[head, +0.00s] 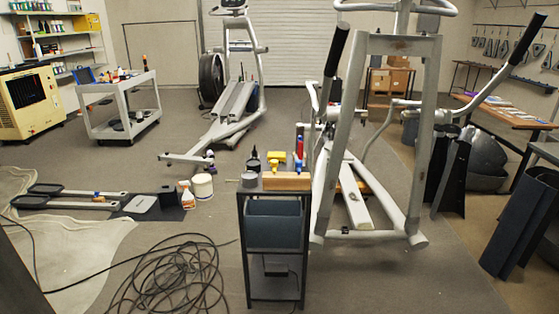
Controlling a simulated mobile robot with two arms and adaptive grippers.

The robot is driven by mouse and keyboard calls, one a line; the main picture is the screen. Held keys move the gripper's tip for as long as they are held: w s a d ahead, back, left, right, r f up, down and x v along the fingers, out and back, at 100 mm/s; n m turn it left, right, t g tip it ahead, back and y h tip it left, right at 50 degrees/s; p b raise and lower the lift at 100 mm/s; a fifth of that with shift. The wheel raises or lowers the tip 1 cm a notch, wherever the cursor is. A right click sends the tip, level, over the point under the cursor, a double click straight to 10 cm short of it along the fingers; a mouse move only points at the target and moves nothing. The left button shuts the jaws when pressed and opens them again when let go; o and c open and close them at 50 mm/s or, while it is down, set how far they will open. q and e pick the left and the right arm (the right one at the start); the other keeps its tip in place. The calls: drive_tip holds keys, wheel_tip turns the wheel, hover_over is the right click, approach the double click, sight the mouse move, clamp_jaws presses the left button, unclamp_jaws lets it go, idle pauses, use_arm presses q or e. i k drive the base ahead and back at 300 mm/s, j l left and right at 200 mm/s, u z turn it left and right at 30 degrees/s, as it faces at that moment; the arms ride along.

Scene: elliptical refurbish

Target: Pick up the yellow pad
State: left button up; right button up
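I cannot pick out a thing that is clearly a yellow pad. A tan block (287,182) lies at the front of the stand's top. Dark containers (255,162) and a red item (300,145) are beside them. Neither of my grippers is in view.
A large grey elliptical frame (428,140) stands just right of the stand. A coiled black cable (175,280) lies on the floor at lower left. A white bucket (202,186) and a grey cart (120,100) are farther left. Floor at lower right is clear.

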sight(281, 156)
drive_tip(key=i+z, duration=0.1)
drive_tip(key=z, duration=0.4)
drive_tip(key=i+j+z, duration=0.35)
drive_tip(key=j, duration=0.25)
drive_tip(key=i+j+z, duration=0.35)
drive_tip(key=j, duration=0.35)
drive_tip(key=i, duration=0.05)
